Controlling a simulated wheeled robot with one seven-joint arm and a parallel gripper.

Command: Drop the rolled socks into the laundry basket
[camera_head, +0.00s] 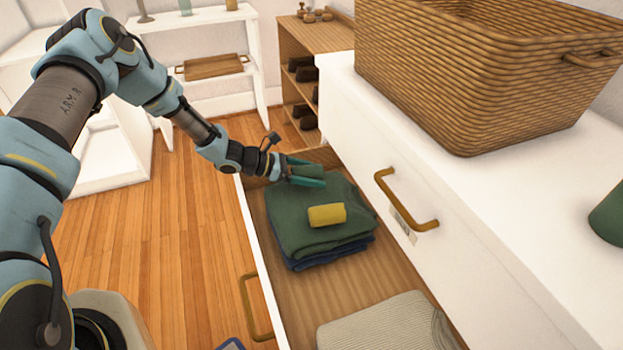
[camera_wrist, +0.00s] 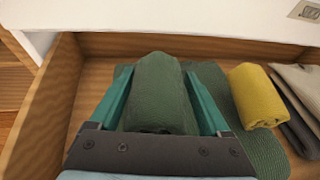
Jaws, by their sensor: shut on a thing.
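My gripper (camera_head: 306,174) is shut on a dark green roll (camera_wrist: 160,92), which looks like rolled socks. The teal fingers lie on both sides of the roll, over the far end of the open drawer. A yellow roll (camera_head: 327,215) lies on a folded green garment (camera_head: 300,231) in the drawer; it also shows in the wrist view (camera_wrist: 256,95), to the right of my gripper. The wicker basket (camera_head: 480,80) stands on the white dresser top, right of and above my gripper. Its inside is mostly hidden.
The open drawer has a wooden floor (camera_head: 368,275), with a pale folded garment (camera_head: 380,325) at the near end. The dresser front with a brass handle (camera_head: 410,205) rises beside it. A green object (camera_head: 608,215) stands on the dresser top (camera_head: 520,190) at the right edge.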

